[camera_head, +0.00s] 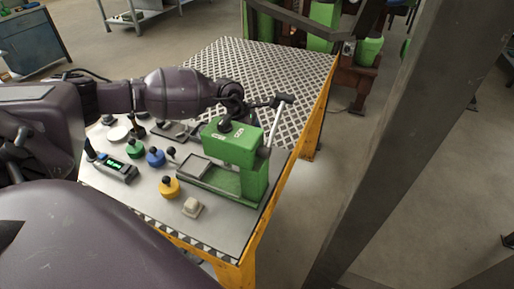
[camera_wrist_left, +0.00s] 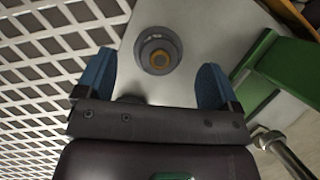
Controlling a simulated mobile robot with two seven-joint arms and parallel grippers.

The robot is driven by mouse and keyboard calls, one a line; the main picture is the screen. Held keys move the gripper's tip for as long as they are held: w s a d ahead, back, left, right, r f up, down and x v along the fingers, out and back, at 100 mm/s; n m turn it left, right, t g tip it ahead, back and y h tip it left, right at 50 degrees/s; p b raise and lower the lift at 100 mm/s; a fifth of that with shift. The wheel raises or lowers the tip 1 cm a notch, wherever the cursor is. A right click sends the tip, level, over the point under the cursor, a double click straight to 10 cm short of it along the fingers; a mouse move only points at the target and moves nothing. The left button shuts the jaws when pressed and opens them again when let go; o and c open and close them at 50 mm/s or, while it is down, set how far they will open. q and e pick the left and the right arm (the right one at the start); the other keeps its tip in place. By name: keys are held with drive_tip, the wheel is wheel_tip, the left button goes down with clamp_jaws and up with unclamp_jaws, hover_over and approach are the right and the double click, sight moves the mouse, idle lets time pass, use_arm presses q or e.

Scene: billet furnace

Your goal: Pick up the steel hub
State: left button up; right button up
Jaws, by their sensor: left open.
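In the left wrist view, a round grey steel hub (camera_wrist_left: 147,41) with a brass-coloured centre stands on the light tabletop. It lies beyond and between the two blue fingertips of my left gripper (camera_wrist_left: 155,78). The fingers are wide apart, with nothing between them. In the head view, my left arm reaches in from the left over the table, and its wrist end (camera_head: 232,92) is just behind the green press (camera_head: 240,150). The fingertips and the hub cannot be made out there. My right gripper is not in view.
The table (camera_head: 135,203) has a perforated plate (camera_head: 265,65) at the back. The press's lever (camera_head: 275,122) rises close to my left wrist. A grey post (camera_head: 400,130) stands right.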

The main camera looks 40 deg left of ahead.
use_arm(q)
drive_tip(key=x, duration=0.2)
drive_tip(key=shift+w+f, duration=0.1)
drive_tip(key=shift+f, duration=0.2)
drive_tip(key=c, duration=1.2)
drive_tip(key=shift+r, duration=0.1)
